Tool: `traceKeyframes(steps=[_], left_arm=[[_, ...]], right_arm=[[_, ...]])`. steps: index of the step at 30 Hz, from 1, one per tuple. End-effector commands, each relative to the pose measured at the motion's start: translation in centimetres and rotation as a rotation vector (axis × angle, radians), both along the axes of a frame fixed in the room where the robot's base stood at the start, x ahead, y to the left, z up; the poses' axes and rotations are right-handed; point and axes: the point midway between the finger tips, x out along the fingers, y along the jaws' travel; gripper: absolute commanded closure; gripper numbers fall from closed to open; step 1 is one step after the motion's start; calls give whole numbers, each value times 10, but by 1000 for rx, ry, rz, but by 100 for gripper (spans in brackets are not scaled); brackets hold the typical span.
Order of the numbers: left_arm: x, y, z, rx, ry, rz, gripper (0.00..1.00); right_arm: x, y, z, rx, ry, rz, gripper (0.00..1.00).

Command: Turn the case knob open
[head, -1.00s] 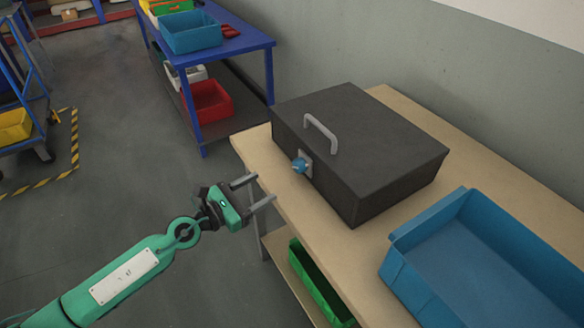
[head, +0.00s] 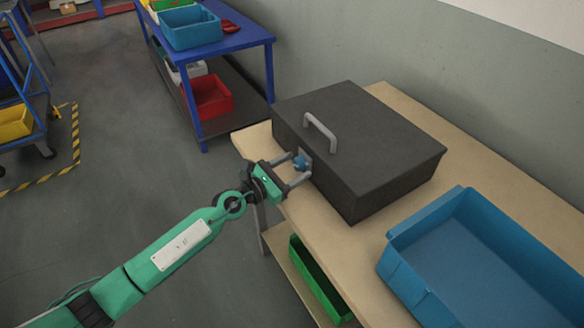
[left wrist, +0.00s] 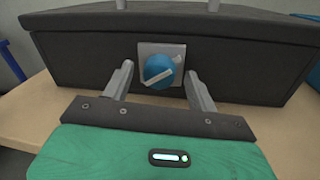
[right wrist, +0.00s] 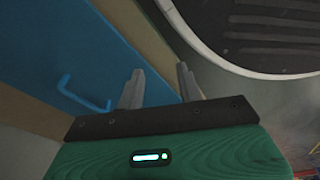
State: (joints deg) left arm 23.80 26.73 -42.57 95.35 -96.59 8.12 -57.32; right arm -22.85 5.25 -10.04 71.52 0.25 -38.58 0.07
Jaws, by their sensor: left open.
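The dark grey case (head: 375,140) sits shut on the wooden table, with a grey handle on its lid. The blue round knob (head: 300,163) is on a light plate on the case's front face. In the left wrist view the knob (left wrist: 159,72) shows a pale pointer bar slanting up to the right. My left gripper (head: 303,168) is open, its fingers on either side of the knob; I cannot tell whether they touch it. It also shows in the left wrist view (left wrist: 160,85). My right gripper (right wrist: 160,85) shows only in the right wrist view, its fingers apart with nothing seen between them.
A blue bin (head: 480,255) stands on the table (head: 375,290) right of the case. A green bin (head: 318,280) is on the shelf below. A blue table (head: 240,38) with bins stands behind.

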Motion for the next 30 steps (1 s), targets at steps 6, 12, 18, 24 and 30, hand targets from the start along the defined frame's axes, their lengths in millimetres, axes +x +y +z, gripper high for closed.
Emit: traceKeyframes(steps=[6, 12, 18, 24, 30], left_arm=[[0, 0, 0, 0, 0, 0, 75], [0, 1, 0, -2, 1, 1, 86], [0, 0, 2, -20, 27, 1, 86], [0, 1, 3, -67, 93, 3, 86], [0, 1, 5, -143, 197, 2, 86]], right_arm=[[0, 0, 0, -1, 0, 1, 64], [0, -1, 1, -1, -1, 1, 64], [-7, -3, -6, -1, 1, 1, 64], [-33, -12, -24, -9, 11, 5, 64], [-60, -20, -33, -14, 16, 10, 64]])
